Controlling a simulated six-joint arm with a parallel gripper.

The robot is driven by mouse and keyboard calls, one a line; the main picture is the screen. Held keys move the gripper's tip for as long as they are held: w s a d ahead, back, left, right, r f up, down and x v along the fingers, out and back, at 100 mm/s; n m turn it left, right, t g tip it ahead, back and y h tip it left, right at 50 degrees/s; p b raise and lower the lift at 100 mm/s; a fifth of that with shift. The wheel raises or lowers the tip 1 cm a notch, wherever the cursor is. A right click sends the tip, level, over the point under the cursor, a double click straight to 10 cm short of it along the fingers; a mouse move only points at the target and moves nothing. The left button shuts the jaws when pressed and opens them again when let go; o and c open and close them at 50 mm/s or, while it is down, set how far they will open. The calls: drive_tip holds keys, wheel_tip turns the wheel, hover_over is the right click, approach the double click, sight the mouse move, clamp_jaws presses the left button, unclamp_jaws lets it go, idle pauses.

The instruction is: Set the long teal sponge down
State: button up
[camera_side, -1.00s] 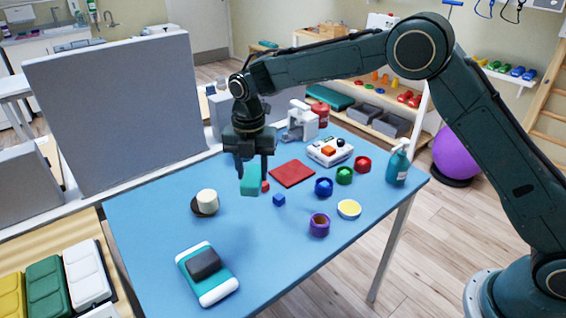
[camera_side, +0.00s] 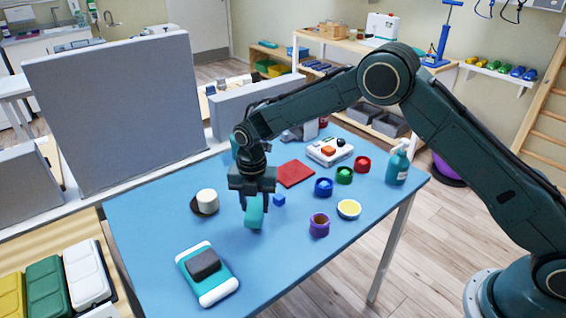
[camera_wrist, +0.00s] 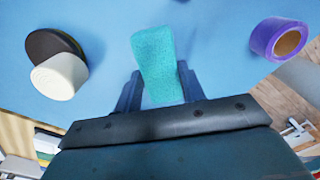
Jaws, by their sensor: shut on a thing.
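The long teal sponge (camera_side: 254,214) is held between the fingers of my gripper (camera_side: 255,203), low over the blue table (camera_side: 150,230) near its middle. In the wrist view the sponge (camera_wrist: 157,65) stands out between the two dark fingers of my gripper (camera_wrist: 158,90), with blue table behind it. The gripper is shut on it. I cannot tell whether the sponge's lower end touches the table.
A small blue cube (camera_side: 279,200) is close right of the sponge. A purple ring (camera_side: 319,225) stands further right, a white roll (camera_side: 206,197) on a dark disc to the left. A teal-white pad (camera_side: 217,287) with a dark block lies in front. Table between them is clear.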

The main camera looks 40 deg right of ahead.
sight(255, 207)
drive_tip(key=shift+f, duration=1.45)
drive_tip(key=shift+f, duration=0.1)
drive_tip(key=o, duration=1)
drive_tip(key=shift+c, duration=0.2)
wheel_tip(255, 207, up, 11)
drive_tip(key=shift+f, duration=0.1)
drive_tip(key=shift+r, duration=0.75)
